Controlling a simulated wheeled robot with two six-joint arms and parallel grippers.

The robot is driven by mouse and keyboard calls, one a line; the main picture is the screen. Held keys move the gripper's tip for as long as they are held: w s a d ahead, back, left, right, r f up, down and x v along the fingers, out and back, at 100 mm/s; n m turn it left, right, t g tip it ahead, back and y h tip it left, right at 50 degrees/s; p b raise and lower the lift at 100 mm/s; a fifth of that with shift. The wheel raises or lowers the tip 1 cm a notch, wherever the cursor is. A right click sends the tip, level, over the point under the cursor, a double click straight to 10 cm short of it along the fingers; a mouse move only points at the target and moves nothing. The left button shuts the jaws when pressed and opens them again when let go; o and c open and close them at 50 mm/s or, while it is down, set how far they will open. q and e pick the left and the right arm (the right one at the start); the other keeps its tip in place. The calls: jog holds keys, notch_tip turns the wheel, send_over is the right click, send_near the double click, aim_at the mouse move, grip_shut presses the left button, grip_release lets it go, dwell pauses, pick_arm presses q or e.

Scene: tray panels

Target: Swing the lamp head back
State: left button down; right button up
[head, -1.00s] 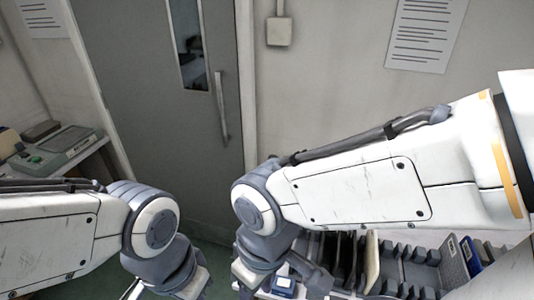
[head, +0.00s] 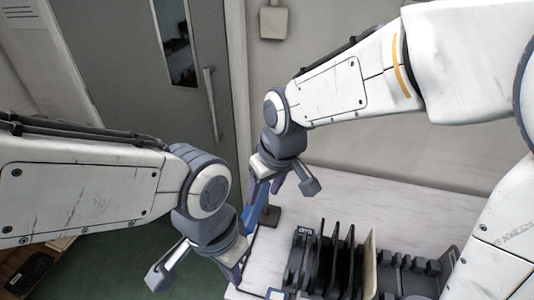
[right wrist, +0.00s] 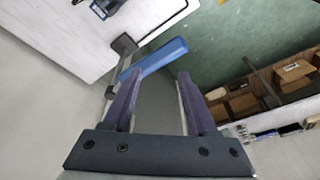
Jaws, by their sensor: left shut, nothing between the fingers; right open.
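The lamp head looks like a blue bar (head: 258,203) over the left edge of the white table, partly hidden by my right gripper in the head view. In the right wrist view the blue bar (right wrist: 158,60) lies slanted just beyond the fingertips. A dark block (right wrist: 124,44) stands at its table end; it also shows in the head view (head: 271,216). My right gripper (right wrist: 157,78) is open, with the bar ahead of its fingers and no clear contact. My left gripper (head: 238,278) is shut and empty, low at the table's left edge.
A dark rack (head: 303,262) with upright panels stands on the table (head: 400,205) at lower right. The table behind it is clear. A grey door (head: 120,50) and a wall are at the back. Shelves with boxes (right wrist: 240,103) show at right in the right wrist view.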

jog(key=w+d+r+m+t+p, duration=0.1)
jog(key=w+d+r+t, duration=0.1)
jog(key=w, duration=1)
jog(key=p+x, duration=0.1)
jog(key=x, duration=0.4)
jog(key=p+x, duration=0.1)
jog(key=x, duration=0.4)
jog(key=shift+s+a+f+p, duration=0.1)
jog(key=shift+a+f+p, duration=0.2)
jog(key=shift+f+p, duration=0.1)
grip_shut()
